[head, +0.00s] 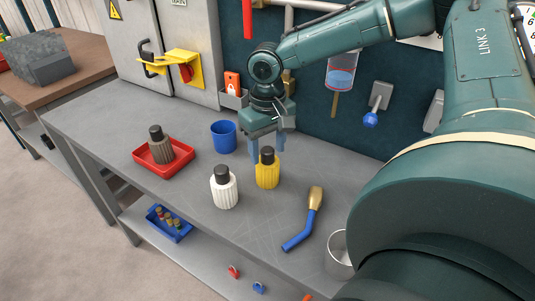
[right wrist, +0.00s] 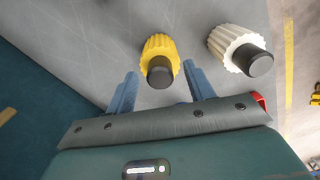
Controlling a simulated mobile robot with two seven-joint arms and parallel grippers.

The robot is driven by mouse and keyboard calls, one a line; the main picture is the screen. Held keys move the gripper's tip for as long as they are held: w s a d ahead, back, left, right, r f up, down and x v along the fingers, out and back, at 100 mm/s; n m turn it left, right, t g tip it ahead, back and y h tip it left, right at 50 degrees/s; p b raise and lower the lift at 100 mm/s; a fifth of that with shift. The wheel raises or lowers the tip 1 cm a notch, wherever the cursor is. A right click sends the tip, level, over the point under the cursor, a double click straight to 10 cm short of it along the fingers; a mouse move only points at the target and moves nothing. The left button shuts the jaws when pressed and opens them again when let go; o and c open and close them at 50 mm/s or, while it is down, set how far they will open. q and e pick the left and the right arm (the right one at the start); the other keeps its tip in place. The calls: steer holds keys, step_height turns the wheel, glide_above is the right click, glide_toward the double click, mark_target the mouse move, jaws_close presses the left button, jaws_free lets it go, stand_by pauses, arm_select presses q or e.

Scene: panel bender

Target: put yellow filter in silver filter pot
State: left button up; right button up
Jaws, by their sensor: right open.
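The yellow filter (head: 267,173), ribbed with a black cap, stands upright on the grey bench; it also shows in the right wrist view (right wrist: 158,46). My right gripper (head: 268,150) is open and reaches down at the filter's cap. In the right wrist view, the blue fingers (right wrist: 160,72) lie either side of the black cap, with gaps on both sides. The silver filter pot (head: 338,255) stands at the bench's front right, partly hidden by my right arm. My left gripper is not in view.
A white filter (head: 224,188) stands left of the yellow one. A blue-handled brush (head: 300,236) lies between the yellow filter and the pot.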

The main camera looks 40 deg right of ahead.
steer(key=shift+f, duration=0.55)
jaws_close()
